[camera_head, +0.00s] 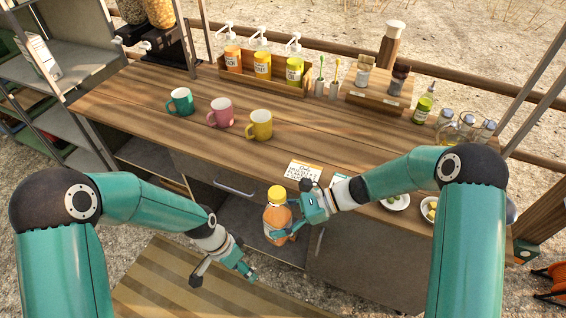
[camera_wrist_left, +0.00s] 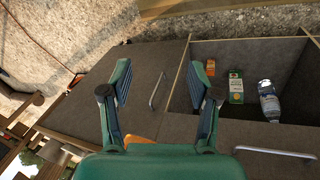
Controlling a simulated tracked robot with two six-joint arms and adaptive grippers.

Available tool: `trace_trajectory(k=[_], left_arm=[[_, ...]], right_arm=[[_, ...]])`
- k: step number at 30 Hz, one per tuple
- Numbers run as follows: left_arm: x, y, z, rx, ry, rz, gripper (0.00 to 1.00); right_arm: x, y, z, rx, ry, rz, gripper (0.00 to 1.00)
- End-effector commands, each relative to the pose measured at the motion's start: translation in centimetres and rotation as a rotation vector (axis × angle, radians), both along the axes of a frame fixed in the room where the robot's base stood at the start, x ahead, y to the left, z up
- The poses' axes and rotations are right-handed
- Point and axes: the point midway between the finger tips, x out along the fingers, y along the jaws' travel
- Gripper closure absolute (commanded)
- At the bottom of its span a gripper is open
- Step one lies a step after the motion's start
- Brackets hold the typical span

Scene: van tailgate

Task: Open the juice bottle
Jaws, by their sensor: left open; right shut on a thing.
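The juice bottle (camera_head: 278,216) is orange with a yellow-orange cap (camera_head: 277,193) on top. It is upright, in front of the counter's front edge. My right gripper (camera_head: 292,218) is shut on its body from the right; the fingers hide part of it. My left gripper (camera_head: 224,274) is open and empty, lower and to the left of the bottle, apart from it. In the left wrist view its two fingers (camera_wrist_left: 163,95) are spread wide with nothing between them.
The wooden counter (camera_head: 150,100) holds three mugs (camera_head: 220,112), a pump-bottle rack (camera_head: 262,70), a card (camera_head: 303,171) and small bowls (camera_head: 396,201). Below, an open cabinet compartment (camera_wrist_left: 290,60) holds a green carton (camera_wrist_left: 236,88) and a clear bottle (camera_wrist_left: 268,100). A striped mat (camera_head: 150,285) lies in front.

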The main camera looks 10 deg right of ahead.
Motion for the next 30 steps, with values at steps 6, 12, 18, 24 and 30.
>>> trace_trajectory(k=[6, 12, 18, 24, 30], left_arm=[[3.7, -3.5, 8.8, 0.036, -0.069, -0.526, 0.39], [4.3, -5.9, 18.5, 0.079, -0.089, -0.959, 0.39], [3.8, -7.6, 26.6, 0.113, -0.106, -1.253, 0.39], [6.7, -10.9, 30.0, 0.150, -0.249, -1.274, 0.39], [7.4, -11.9, 30.8, 0.163, -0.295, -1.281, 0.39]], right_arm=[[0.0, 0.0, 0.1, 0.001, -0.001, 0.000, 1.00], [0.0, 0.0, 0.1, 0.001, 0.000, 0.000, 1.00], [0.0, 0.0, 0.0, 0.001, 0.000, 0.000, 1.00], [0.0, 0.0, 0.1, 0.001, 0.000, -0.001, 1.00], [0.0, 0.0, 0.1, 0.001, 0.000, -0.001, 1.00]])
